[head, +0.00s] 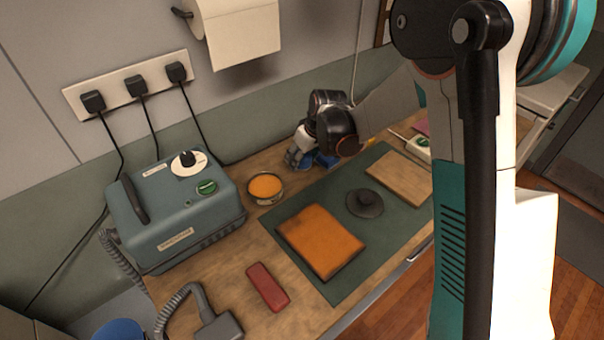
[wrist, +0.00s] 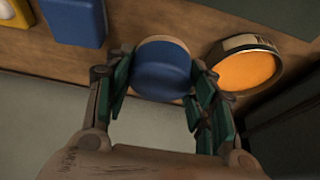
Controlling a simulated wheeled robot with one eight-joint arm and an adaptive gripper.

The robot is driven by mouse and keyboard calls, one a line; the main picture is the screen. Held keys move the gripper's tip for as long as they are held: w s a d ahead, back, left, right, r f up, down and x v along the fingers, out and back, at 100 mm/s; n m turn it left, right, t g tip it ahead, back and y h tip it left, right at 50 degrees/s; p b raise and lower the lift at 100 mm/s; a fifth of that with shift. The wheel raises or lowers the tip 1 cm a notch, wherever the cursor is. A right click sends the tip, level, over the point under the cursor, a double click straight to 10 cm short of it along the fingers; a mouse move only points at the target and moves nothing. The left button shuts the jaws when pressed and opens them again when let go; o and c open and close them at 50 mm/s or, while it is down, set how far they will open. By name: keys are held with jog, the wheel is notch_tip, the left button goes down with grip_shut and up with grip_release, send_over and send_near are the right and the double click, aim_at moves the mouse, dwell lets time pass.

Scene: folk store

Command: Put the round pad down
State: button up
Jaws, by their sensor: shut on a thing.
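The round pad (wrist: 163,75) shows in the wrist view, with a blue body and a tan rim at its far side. My gripper (wrist: 162,68) is shut on it, with a finger on each side. The pad is at the table's back edge by the wall; I cannot tell whether it touches the wood. In the head view my gripper (head: 299,157) is at the back of the table, right of the orange tin (head: 265,187), and mostly hides the pad. The tin is beside the right finger in the wrist view (wrist: 245,66).
A green mat (head: 384,232) holds an orange cloth (head: 320,240), a dark round knobbed piece (head: 365,203) and a wooden board (head: 398,178). A teal powered box (head: 175,212) stands left, with a red block (head: 267,287) in front. A blue block (wrist: 75,20) is near my left finger.

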aim_at(302, 177)
jog(key=shift+f+b, duration=0.85)
jog(key=shift+f, duration=1.9)
jog(key=shift+f, duration=0.2)
jog(key=o, duration=1)
jog(key=shift+r, duration=0.1)
jog(key=shift+r, duration=0.1)
